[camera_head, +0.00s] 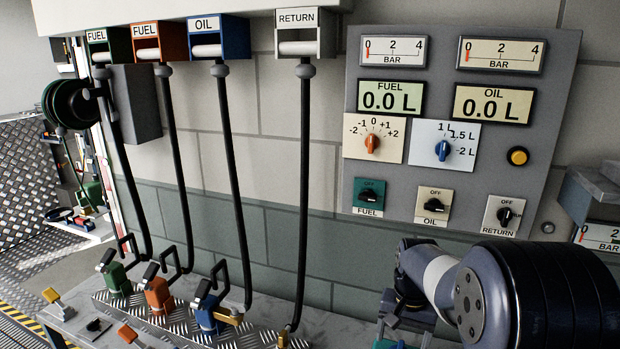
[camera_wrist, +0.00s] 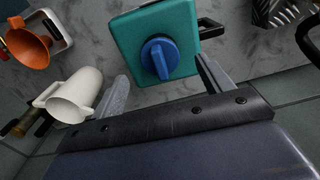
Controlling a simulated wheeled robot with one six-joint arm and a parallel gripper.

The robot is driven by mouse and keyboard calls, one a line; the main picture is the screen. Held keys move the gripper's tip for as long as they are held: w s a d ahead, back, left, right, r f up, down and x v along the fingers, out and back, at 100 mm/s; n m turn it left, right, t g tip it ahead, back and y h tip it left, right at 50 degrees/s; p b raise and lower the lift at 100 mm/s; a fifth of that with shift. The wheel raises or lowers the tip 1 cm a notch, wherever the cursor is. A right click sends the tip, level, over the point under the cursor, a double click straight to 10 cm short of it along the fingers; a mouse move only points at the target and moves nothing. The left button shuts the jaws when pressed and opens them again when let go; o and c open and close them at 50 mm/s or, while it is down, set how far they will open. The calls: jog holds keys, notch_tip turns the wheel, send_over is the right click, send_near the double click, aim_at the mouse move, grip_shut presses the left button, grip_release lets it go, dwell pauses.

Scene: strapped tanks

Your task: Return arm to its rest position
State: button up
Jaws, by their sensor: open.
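My arm (camera_head: 440,275) reaches in from the lower right of the head view, in front of the wall below the control panel. My gripper shows in the wrist view (camera_wrist: 163,85), its two fingers spread apart. A teal canister (camera_wrist: 125,40) with a blue cap lies beyond and between the fingers in that view. I cannot tell how far it is from the fingertips, and no contact shows. Nothing is visibly held. In the head view the arm hides much of the area around my gripper.
A white jug (camera_wrist: 75,95) and an orange funnel (camera_wrist: 28,45) are left of the fingers. The control panel (camera_head: 340,262) is above my arm. Hoses and nozzles (camera_head: 210,310) stand over the bench at left. A gauge box (camera_head: 600,235) is at the right edge.

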notch_tip(320, 180, up, 7)
notch_tip(320, 180, down, 10)
jog(key=shift+r, duration=0.2)
jog(key=shift+f+p, duration=0.15)
jog(key=shift+p, duration=0.4)
notch_tip(320, 180, up, 9)
jog(key=p, duration=0.5)
jog(key=shift+f+p, duration=0.15)
jog(key=shift+p, duration=0.15)
jog(key=s+a+f+b, duration=0.2)
jog(key=a+f, duration=0.5)
jog(key=a, duration=0.1)
jog(key=shift+s+a+f+n, duration=0.2)
jog(key=shift+f+n, duration=0.1)
jog(key=shift+f, duration=0.1)
